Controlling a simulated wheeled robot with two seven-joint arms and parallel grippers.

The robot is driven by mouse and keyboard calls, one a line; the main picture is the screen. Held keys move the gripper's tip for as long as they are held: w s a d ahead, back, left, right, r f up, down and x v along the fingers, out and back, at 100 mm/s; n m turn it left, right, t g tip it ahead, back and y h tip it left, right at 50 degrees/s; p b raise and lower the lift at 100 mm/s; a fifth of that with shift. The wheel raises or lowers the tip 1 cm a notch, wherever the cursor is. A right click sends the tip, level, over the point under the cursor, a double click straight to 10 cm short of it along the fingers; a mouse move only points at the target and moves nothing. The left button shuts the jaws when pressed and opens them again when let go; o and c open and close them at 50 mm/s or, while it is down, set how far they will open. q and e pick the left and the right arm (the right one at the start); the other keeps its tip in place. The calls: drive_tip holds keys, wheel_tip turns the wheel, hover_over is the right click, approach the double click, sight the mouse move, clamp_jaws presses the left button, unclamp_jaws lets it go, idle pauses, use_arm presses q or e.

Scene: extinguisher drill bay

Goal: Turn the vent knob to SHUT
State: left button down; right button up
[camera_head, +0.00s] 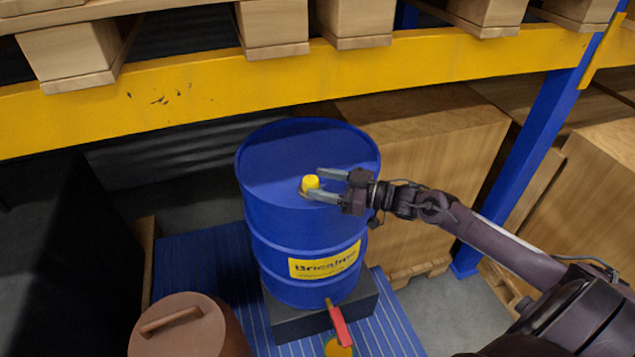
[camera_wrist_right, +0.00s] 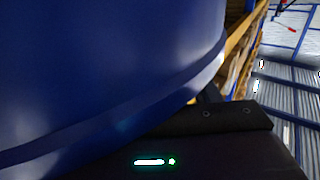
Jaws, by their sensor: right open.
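A yellow vent knob (camera_head: 311,182) sits on top of a blue drum (camera_head: 290,220) in the head view. My right gripper (camera_head: 322,185) comes in from the right, just above the drum top. Its jaws are open, with one finger on the far side of the knob and one on the near side. I cannot tell whether either finger touches it. No SHUT marking is legible. The right wrist view shows the drum's blue side (camera_wrist_right: 100,70) close up; the knob is not visible there. My left gripper is not in view.
A yellow rack beam (camera_head: 200,98) runs behind and above the drum. Large cardboard boxes (camera_head: 425,150) stand behind to the right, by a blue upright (camera_head: 530,165). A brown lidded can (camera_head: 190,330) stands front left.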

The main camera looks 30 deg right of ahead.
drive_tip(key=shift+b+v, duration=0.3)
drive_tip(key=shift+v, duration=2.75)
